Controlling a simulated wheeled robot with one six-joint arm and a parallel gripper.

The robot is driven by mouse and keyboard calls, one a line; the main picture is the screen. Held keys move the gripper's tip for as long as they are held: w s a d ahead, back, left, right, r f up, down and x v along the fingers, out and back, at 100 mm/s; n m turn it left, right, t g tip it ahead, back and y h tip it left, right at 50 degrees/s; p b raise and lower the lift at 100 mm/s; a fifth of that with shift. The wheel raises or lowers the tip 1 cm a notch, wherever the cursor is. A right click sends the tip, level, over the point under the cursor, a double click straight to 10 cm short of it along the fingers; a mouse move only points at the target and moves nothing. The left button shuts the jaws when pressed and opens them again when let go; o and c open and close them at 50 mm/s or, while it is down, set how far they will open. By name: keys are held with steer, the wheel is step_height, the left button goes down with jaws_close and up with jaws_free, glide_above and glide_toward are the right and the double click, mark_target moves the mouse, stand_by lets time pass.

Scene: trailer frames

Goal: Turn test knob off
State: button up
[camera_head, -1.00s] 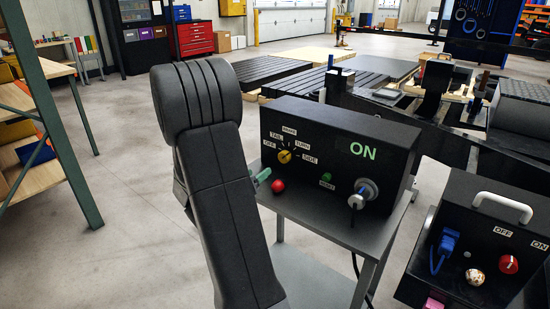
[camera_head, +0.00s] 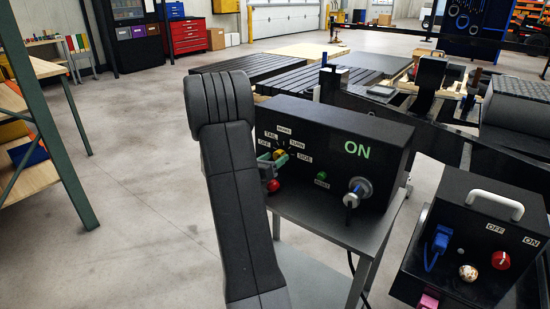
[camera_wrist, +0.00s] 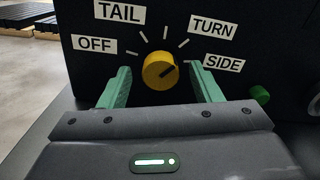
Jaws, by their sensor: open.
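The yellow test knob (camera_wrist: 158,72) is on the front of a black box (camera_head: 330,137), among the labels OFF, TAIL, TURN and SIDE. Its black mark slants up and right, on the SIDE side. My gripper (camera_wrist: 162,80) is open in the wrist view, with one green finger on each side of the knob. Gaps show between the fingers and the knob, so no grip is seen. In the head view my gripper (camera_head: 271,160) is at the knob and partly covers it. The OFF label (camera_wrist: 95,45) is left of the knob. A green ON sign (camera_head: 357,149) shows on the box.
A red button (camera_head: 273,186) sits just below my gripper, and a green button (camera_head: 321,177) is to the right. A round connector (camera_head: 357,192) is farther right. The box stands on a grey stand (camera_head: 340,225). Another black box (camera_head: 475,235) with switches is at right.

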steer(key=shift+w+d, duration=0.25)
steer(key=shift+w, duration=0.15)
steer(key=c, duration=1)
